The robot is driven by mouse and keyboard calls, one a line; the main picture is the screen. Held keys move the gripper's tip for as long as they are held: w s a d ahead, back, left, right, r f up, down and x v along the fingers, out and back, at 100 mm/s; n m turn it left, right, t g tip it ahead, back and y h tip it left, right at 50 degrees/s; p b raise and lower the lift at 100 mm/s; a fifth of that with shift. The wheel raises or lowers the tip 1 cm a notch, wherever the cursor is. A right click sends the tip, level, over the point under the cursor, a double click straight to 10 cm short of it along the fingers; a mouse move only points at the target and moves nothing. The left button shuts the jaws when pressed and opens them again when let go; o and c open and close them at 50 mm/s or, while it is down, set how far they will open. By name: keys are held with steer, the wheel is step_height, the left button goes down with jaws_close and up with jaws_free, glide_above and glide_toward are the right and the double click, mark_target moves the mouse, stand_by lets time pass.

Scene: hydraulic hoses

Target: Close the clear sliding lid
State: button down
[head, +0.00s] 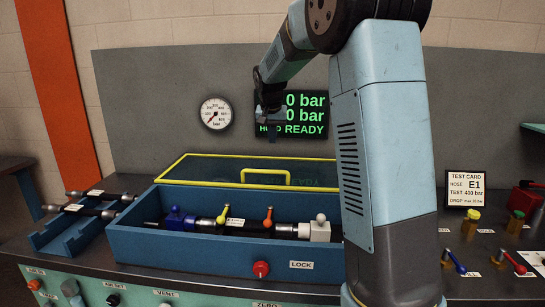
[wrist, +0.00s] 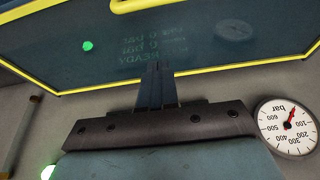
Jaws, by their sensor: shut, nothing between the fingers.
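The clear sliding lid (head: 215,170) has a yellow frame and a yellow handle (head: 266,178). It lies at the back of the blue box (head: 190,245), whose front part is open. In the wrist view the lid (wrist: 200,40) fills the top, with part of its handle (wrist: 130,4) at the upper edge. My gripper (head: 272,136) is shut and empty, above and behind the lid, in front of the display. In the wrist view its fingertips (wrist: 158,68) overlap the lid's far yellow rail; I cannot tell the gap. My arm hides the lid's right end.
A dark hose (head: 205,222) with blue and white end fittings and yellow and orange levers lies inside the box. A red knob (head: 261,269) marked LOCK is on its front. A hose rack (head: 75,228) stands left; valves and a test card (head: 465,189) are right.

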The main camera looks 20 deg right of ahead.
glide_above(274, 177)
steer(key=f, duration=0.9)
steer(key=shift+w+f, duration=0.15)
steer(key=shift+w, duration=0.05)
steer(key=shift+s+a+f, duration=0.1)
steer(key=shift+s+a, duration=0.1)
steer(key=shift+s, duration=0.3)
steer(key=shift+s+a, duration=0.2)
steer(key=shift+s, duration=0.3)
steer(key=shift+s+a+f, duration=0.2)
steer(key=shift+s+a, duration=0.2)
steer(key=shift+s, duration=0.4)
steer(key=shift+s, duration=0.15)
